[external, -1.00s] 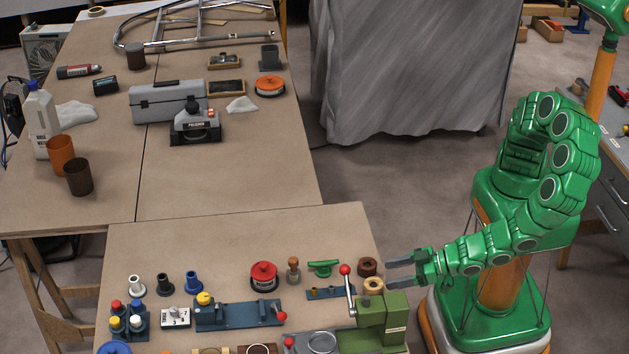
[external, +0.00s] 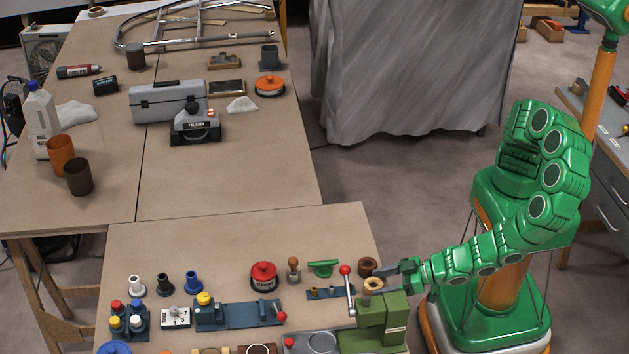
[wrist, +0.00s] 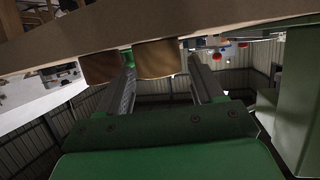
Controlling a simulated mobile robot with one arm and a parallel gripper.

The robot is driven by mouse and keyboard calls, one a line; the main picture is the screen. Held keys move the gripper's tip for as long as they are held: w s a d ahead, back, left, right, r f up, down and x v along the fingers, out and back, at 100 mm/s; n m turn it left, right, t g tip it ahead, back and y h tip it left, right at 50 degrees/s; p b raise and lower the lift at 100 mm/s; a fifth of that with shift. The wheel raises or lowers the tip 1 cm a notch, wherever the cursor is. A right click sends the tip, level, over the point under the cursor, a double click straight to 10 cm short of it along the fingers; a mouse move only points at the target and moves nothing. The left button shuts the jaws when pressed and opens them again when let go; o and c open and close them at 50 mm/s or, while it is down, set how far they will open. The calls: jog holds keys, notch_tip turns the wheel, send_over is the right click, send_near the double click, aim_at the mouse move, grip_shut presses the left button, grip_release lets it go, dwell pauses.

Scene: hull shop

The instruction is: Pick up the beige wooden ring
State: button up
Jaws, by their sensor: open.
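The beige wooden ring (external: 374,284) is near the right edge of the front table, beside the green machine block. In the wrist view the ring (wrist: 157,58) shows ahead, in the gap between the two fingers. My gripper (external: 386,275) is open, with its fingers pointing left at the ring. In the wrist view my gripper (wrist: 163,72) shows clear space between each finger and the ring. A darker brown ring (external: 367,266) stands just behind the beige one; in the wrist view it (wrist: 101,67) lies outside the left finger.
The green machine (external: 384,317) with a red-knobbed lever (external: 345,270) stands close in front and left of the ring. A green handle (external: 323,268), a wooden stamp (external: 293,269) and a red-topped tin (external: 263,276) are further left. The back table (external: 230,165) has free room.

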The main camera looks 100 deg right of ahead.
aim_at(369, 285)
jog(key=shift+x, duration=2.25)
jog(key=shift+c, duration=0.5)
jog(key=c, duration=0.6)
jog(key=shift+c, duration=0.2)
jog(key=shift+r, duration=4.95)
